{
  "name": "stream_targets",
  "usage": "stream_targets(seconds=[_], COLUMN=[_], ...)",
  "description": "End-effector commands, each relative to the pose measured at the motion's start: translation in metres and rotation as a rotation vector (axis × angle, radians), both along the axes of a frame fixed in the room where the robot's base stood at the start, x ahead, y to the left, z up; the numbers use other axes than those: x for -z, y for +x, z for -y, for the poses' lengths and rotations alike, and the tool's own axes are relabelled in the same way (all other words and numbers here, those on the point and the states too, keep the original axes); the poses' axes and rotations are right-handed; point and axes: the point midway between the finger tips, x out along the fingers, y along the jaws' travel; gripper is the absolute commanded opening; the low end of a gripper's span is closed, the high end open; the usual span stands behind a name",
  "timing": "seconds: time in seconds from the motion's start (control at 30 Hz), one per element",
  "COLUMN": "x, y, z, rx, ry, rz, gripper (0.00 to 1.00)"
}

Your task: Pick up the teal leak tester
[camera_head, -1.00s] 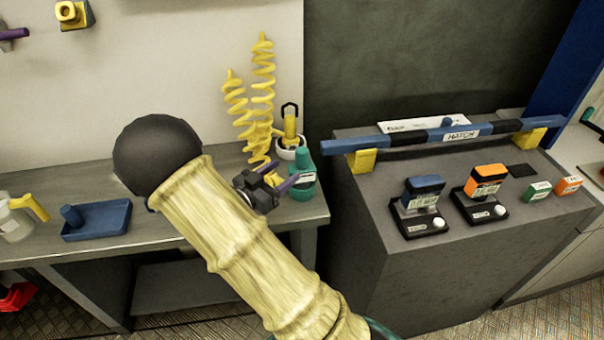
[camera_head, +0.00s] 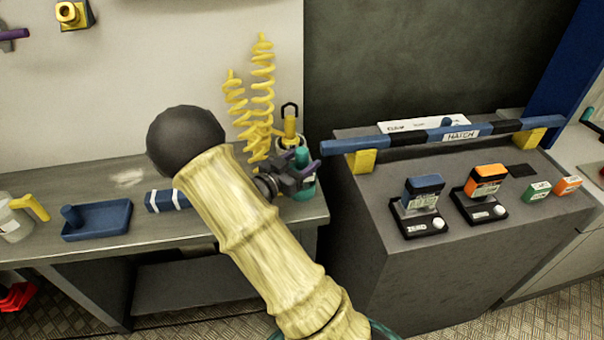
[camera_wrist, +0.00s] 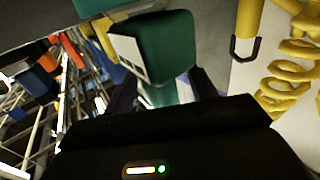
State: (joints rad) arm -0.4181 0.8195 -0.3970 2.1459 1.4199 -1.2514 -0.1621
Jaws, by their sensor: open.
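The teal leak tester (camera_head: 306,187) stands at the right end of the grey bench, partly hidden behind my gripper (camera_head: 300,164). In the wrist view its teal body with a white label (camera_wrist: 168,45) fills the upper middle, just beyond and between my two dark fingers (camera_wrist: 163,88). My gripper is open. The fingers are apart, one on each side of the tester's lower part in that view. I cannot tell whether either finger touches it.
Yellow coiled hoses (camera_head: 262,90) and a yellow-handled tool (camera_head: 290,127) stand close behind the tester. A blue tray (camera_head: 98,220) and a blue block with white bands (camera_head: 166,200) lie left on the bench. A grey cabinet (camera_head: 440,270) with a hatch bar (camera_head: 400,138) stands right.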

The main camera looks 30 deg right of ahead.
Motion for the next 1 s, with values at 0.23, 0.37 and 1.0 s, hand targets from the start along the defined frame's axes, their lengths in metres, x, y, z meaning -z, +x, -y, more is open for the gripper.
stream_targets(seconds=[0.23,0.37,1.0], x=[0.0001,0.0001,-0.0003], y=[0.0009,0.0008,0.0008], z=[0.0017,0.0016,0.0015], rx=[-0.001,-0.001,-0.001], ry=[0.001,0.001,0.000], rz=[0.000,0.000,0.000], gripper=[0.57,0.57,0.00])
